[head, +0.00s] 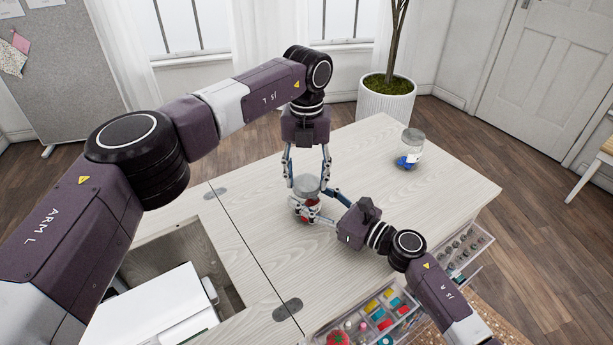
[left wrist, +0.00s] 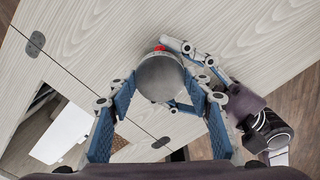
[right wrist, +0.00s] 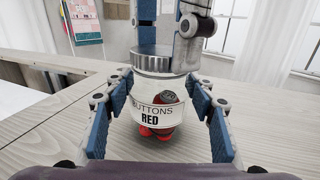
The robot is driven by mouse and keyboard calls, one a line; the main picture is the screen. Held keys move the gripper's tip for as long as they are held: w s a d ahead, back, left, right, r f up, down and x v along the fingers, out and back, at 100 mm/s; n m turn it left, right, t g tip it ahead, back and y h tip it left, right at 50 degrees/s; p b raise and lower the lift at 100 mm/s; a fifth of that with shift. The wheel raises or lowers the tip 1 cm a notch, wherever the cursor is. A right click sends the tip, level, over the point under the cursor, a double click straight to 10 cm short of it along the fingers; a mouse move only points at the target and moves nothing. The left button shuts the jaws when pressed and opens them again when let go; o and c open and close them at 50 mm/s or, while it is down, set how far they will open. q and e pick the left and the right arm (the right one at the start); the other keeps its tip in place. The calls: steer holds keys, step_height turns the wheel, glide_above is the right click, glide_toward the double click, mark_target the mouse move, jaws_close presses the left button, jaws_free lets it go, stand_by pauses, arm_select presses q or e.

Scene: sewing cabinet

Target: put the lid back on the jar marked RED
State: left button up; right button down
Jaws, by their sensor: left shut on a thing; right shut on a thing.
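The glass jar (right wrist: 148,88) stands upright on the table, with red buttons inside and a label reading BUTTONS RED. My right gripper (head: 310,212) is shut around its body from the side. The grey metal lid (right wrist: 152,60) is level at the jar's mouth; I cannot tell whether it is fully seated. It also shows from above in the left wrist view (left wrist: 160,77). My left gripper (head: 307,182) points straight down and is shut on the lid, one finger on each side. The lid hides the jar's rim.
A second jar (head: 412,145) with blue contents stands at the table's back right. Open drawers (head: 385,315) with sewing supplies stick out at the front right. A recess with a white machine (head: 155,310) lies at the left. The wooden tabletop (head: 245,215) is otherwise clear.

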arm_select(q)
steer(key=m, duration=1.2)
steer(key=shift+m, duration=0.4)
steer(key=m, duration=1.1)
steer(key=o, duration=1.4)
step_height(320, 180, up, 12)
